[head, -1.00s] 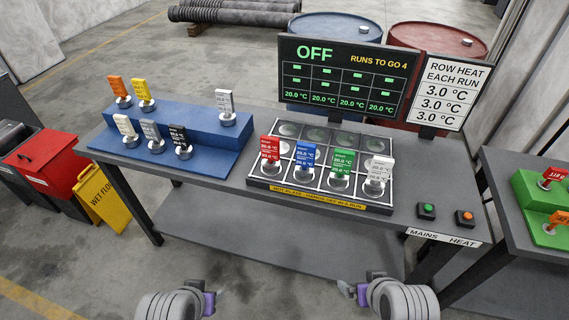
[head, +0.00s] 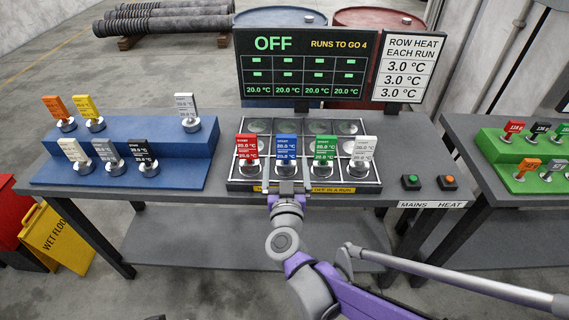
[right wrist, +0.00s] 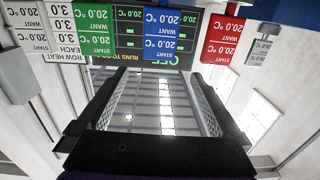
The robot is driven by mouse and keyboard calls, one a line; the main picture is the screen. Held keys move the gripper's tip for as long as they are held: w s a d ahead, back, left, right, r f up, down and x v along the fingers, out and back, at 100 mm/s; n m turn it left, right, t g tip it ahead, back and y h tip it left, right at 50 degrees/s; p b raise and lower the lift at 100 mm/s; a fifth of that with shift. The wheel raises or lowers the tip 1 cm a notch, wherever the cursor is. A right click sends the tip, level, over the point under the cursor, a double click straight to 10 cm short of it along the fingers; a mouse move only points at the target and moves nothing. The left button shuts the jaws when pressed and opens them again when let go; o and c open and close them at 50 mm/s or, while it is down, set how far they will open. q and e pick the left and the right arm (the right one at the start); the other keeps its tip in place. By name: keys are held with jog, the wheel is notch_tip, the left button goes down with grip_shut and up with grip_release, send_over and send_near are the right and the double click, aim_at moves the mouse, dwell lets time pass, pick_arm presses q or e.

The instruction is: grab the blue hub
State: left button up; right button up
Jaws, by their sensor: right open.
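The blue hub, a silver round base with an upright blue tag (head: 286,149), stands in the front row of the gridded plate (head: 375,185), between the red hub (head: 247,149) and the green hub (head: 325,149). My right gripper (head: 289,187) is open and just in front of the blue hub, partly covering the plate's front edge. In the right wrist view, which is upside down, the open fingers (right wrist: 155,88) have nothing between them, and the blue tag (right wrist: 172,32) shows beyond their tips. Whether the fingers touch the hub's base I cannot tell. My left gripper does not show.
A white-tagged hub (head: 362,151) stands right of the green one. A dark display (head: 305,65) reading OFF rises behind the plate. A blue stepped stand (head: 190,170) with several hubs is at left. Green (head: 411,182) and orange (head: 448,182) buttons are at right.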

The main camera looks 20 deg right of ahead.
aim_at(286, 140)
jog(key=shift+h, duration=0.3)
jog(key=x, duration=0.5)
jog(key=shift+w+d+f, duration=0.15)
jog(key=shift+d+f, duration=0.05)
jog(key=shift+d, duration=0.05)
jog(key=x, duration=0.2)
jog(key=p+x, duration=0.1)
jog(key=x, duration=0.2)
jog(key=shift+w+a+r, duration=0.15)
jog(key=shift+w, duration=0.25)
jog(key=shift+s, duration=0.1)
grip_shut()
